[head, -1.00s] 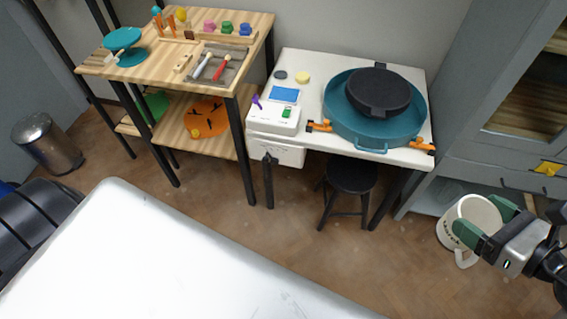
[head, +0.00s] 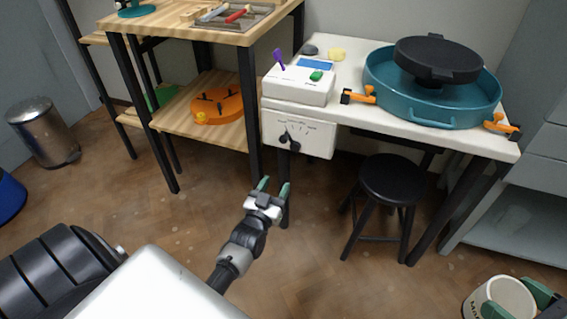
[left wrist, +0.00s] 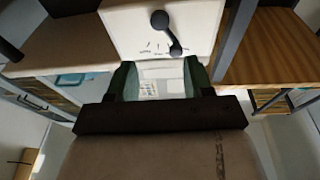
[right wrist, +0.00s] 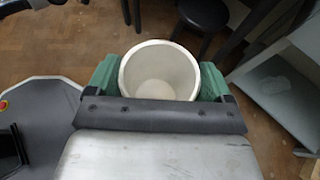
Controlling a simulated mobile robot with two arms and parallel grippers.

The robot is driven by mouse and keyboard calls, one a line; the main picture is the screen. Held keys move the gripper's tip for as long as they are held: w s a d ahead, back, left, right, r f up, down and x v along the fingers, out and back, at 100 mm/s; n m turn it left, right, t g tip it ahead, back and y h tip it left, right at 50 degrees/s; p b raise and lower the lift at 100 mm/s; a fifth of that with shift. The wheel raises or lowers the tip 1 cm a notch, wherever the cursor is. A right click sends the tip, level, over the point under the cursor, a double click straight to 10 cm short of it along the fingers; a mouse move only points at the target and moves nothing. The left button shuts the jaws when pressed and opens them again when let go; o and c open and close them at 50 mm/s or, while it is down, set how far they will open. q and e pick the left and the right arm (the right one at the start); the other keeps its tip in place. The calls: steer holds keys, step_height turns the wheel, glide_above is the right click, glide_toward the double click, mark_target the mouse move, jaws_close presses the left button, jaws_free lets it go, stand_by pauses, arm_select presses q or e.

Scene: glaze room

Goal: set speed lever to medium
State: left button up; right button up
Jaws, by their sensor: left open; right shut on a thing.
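A black lever (head: 290,142) sits on the white panel (head: 318,142) under the control box, beside a printed scale. In the left wrist view the lever (left wrist: 168,34) appears just beyond my fingertips, its arm slanting across the panel near the marks; I cannot read them. My left gripper (head: 274,188) is open and empty, below the panel and apart from the lever; its green fingers also show in the left wrist view (left wrist: 158,78). My right gripper (right wrist: 160,85) is shut on a white mug (right wrist: 158,68), which also shows at the head view's lower right (head: 500,297).
A black stool (head: 391,180) stands below. A wooden shelf (head: 165,118) stands left. Floor around my left gripper is clear.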

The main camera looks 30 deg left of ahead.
mark_target(283, 141)
step_height(283, 141, down, 5)
steer(key=b, duration=0.3)
steer(key=shift+f, duration=0.15)
arm_select(q)
steer(key=w+a+r+b, duration=0.1)
steer(key=w+r, duration=0.1)
steer(key=w, duration=0.1)
steer(key=w+a+r+t+y+b, duration=0.1)
steer(key=w+a+r, duration=0.1)
steer(key=w+r, duration=0.1)
steer(key=w+a+r+t+b, duration=0.1)
steer(key=w+r, duration=0.1)
steer(key=w, duration=0.3)
steer(key=shift+a+r+n+y, duration=0.15)
steer(key=shift+a+n+y, duration=0.15)
steer(key=shift+n, duration=0.1)
arm_select(e)
step_height(283, 141, down, 3)
steer(key=shift+r, duration=0.15)
arm_select(q)
steer(key=shift+d, duration=0.1)
steer(key=c, duration=0.9)
arm_select(e)
steer(key=shift+r, duration=0.1)
